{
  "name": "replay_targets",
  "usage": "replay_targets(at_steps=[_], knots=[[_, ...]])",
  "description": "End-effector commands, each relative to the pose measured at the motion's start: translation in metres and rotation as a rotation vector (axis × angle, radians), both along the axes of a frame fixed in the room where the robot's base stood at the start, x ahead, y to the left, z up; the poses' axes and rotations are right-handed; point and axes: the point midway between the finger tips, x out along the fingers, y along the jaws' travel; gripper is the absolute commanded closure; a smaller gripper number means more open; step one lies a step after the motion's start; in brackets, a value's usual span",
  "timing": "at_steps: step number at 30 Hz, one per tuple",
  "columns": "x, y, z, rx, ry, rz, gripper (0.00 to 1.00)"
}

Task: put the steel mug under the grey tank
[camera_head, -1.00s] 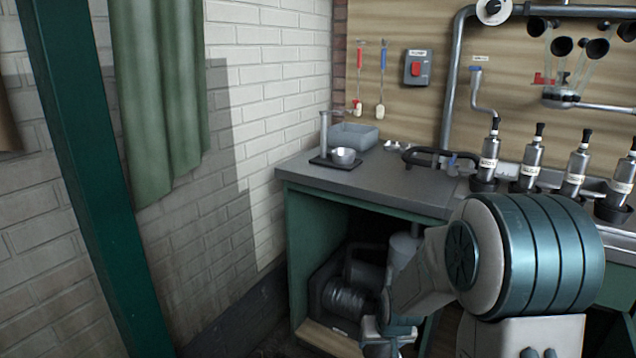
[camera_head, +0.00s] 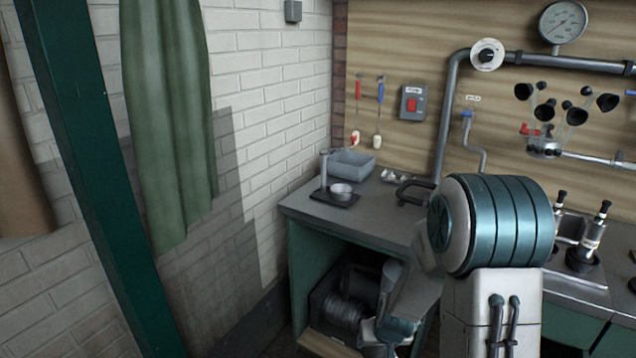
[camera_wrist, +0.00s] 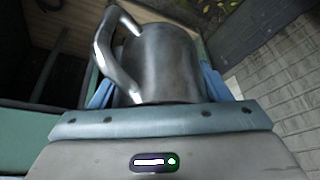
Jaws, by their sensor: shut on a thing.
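The steel mug (camera_wrist: 168,62) fills the middle of the wrist view, with its handle at the left. My gripper (camera_wrist: 160,92) is shut on it, with a blue finger at each side. In the head view the wrist end of my arm is low, in front of the open space under the counter; my fingertips and the mug cannot be made out there. A grey rounded body (camera_head: 391,275) shows partly behind my arm under the counter. It may be the grey tank, but I cannot tell for sure.
A dark machine with a ribbed drum (camera_head: 343,308) sits in the open bay. A green post (camera_head: 95,180) and brick wall stand left.

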Motion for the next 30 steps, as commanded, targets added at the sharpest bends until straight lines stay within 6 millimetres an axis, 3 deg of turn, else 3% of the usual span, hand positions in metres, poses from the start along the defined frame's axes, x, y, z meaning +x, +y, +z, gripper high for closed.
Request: replay_targets(at_steps=[1, 9, 30], knots=[[-0.001, -0.001, 0.017, -0.003, 0.001, -0.001, 0.56], [-0.006, -0.004, 0.038, -0.018, 0.004, -0.006, 0.56], [-0.007, -0.004, 0.039, -0.023, 0.004, -0.006, 0.56]])
